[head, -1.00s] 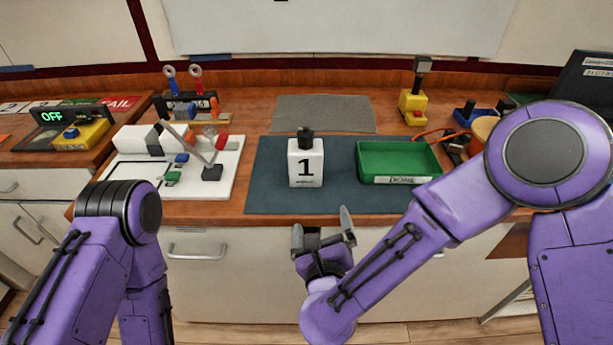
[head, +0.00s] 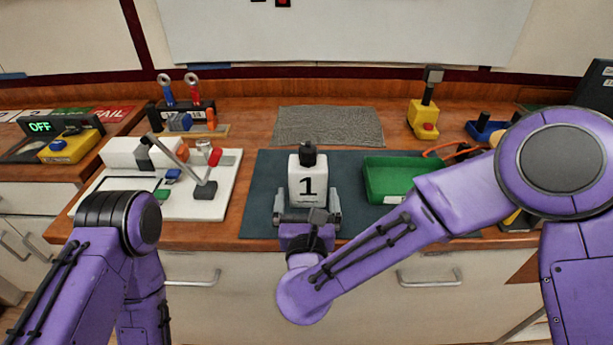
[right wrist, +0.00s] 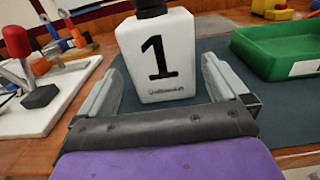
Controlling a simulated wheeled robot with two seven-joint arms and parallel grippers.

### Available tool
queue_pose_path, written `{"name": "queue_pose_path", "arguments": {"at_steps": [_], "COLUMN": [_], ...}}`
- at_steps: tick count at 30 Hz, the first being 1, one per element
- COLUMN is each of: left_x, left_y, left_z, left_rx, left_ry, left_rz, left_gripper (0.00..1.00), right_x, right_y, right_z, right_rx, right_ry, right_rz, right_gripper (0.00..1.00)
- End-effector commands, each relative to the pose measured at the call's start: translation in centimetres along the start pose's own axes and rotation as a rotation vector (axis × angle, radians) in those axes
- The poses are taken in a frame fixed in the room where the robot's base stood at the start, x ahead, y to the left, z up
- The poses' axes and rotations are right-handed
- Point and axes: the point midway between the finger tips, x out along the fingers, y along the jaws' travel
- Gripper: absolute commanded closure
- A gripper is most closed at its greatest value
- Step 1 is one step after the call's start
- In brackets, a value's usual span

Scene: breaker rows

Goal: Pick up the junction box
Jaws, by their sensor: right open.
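The junction box (head: 308,179) is a white block marked with a black 1 and topped by a black knob. It stands upright on the dark mat (head: 262,190). My right gripper (head: 308,207) is open just in front of it, with a finger toward each side of its lower part. In the right wrist view the box (right wrist: 157,60) stands upright between and beyond the open fingers (right wrist: 163,85), and I see no contact. My left arm shows at the lower left of the head view; its gripper is not in view.
A green tray (head: 371,192) stands right of the box on the mat. A white board (head: 217,205) with a lever and coloured switches lies to the left. A grey textured pad (head: 328,125) lies behind. A yellow block with a red button (head: 424,119) stands at the back right.

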Motion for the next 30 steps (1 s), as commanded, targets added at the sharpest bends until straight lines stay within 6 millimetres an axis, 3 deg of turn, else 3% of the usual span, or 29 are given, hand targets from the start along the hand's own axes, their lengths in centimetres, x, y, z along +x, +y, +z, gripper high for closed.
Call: {"name": "queue_pose_path", "arguments": {"at_steps": [10,18,24,30], "left_x": [-2.0,-1.9,-1.9,-1.9], "left_y": [-0.2,-0.2,-0.2,-0.2], "left_z": [-0.8,-0.8,-0.8,-0.8], "left_rx": [0.000,0.000,0.000,0.000], "left_ry": [0.001,0.000,0.000,0.000], "left_rz": [0.000,0.000,0.000,0.000], "left_gripper": [0.09,0.09,0.09,0.09], "right_x": [5.3,5.9,5.8,5.9], "right_y": [0.0,0.1,0.1,0.1], "right_z": [0.1,-0.2,-0.1,0.0], "right_rx": [-0.002,-0.002,-0.003,-0.002], "right_ry": [0.001,0.002,0.002,0.000], "right_rz": [0.000,0.004,0.004,0.004], "right_gripper": [0.00,0.00,0.62,0.62]}}
